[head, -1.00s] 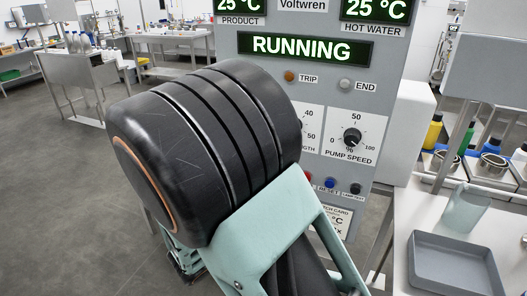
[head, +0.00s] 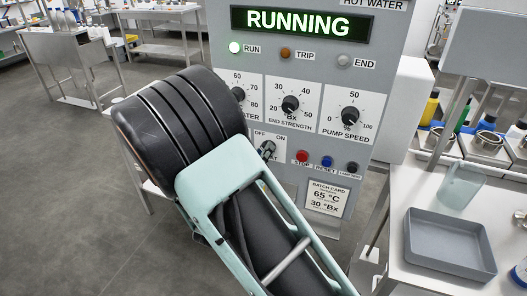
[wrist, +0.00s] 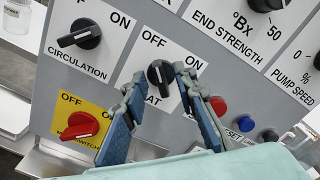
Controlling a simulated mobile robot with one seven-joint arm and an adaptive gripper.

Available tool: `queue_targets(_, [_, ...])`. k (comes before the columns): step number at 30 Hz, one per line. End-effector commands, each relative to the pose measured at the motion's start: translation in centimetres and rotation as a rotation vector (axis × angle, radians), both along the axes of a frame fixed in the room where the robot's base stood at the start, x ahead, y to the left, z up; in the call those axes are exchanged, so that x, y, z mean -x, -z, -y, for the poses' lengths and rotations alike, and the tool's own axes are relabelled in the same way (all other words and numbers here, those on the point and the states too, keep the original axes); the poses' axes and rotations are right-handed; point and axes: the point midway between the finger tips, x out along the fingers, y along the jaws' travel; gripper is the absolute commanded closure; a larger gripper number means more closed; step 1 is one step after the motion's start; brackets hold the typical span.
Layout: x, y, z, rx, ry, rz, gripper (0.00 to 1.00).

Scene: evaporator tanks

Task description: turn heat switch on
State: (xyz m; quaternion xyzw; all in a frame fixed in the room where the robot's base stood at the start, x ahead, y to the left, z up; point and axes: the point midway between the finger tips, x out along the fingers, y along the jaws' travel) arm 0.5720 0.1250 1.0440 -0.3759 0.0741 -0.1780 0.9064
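The heat switch (wrist: 160,74) is a black rotary knob on a white plate marked OFF and ON in the wrist view; its label is partly covered. My gripper (wrist: 159,79) is open, with one blue-grey finger on each side of the knob. I cannot tell whether the fingers touch it. Which mark the knob points to is not clear. In the head view the OFF/ON plate (head: 259,138) shows beside my arm, which hides most of the gripper.
The circulation knob (wrist: 80,36) and red main switch (wrist: 82,126) lie left of the heat switch. Red stop (head: 302,156) and blue reset (head: 327,161) buttons sit to its right. The display (head: 302,23) reads RUNNING; the green RUN lamp (head: 235,47) is lit. A grey tray (head: 450,243) stands right.

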Motion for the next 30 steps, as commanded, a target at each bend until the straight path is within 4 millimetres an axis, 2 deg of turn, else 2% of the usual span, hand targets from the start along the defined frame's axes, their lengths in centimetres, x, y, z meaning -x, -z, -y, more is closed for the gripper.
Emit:
queue_targets(4, [-0.74, -0.02, 0.34, 0.0, 0.001, 0.001, 0.74])
queue_targets(11, [-0.81, -0.01, 0.35, 0.0, 0.001, 0.001, 0.74])
queue_targets(12, [-0.81, -0.01, 0.35, 0.0, 0.001, 0.001, 0.75])
queue_targets(19, [-0.79, -0.01, 0.35, 0.0, 0.001, 0.001, 1.0])
queue_targets(30, [-0.77, 0.04, 0.36, -0.018, 0.001, 0.007, 1.0])
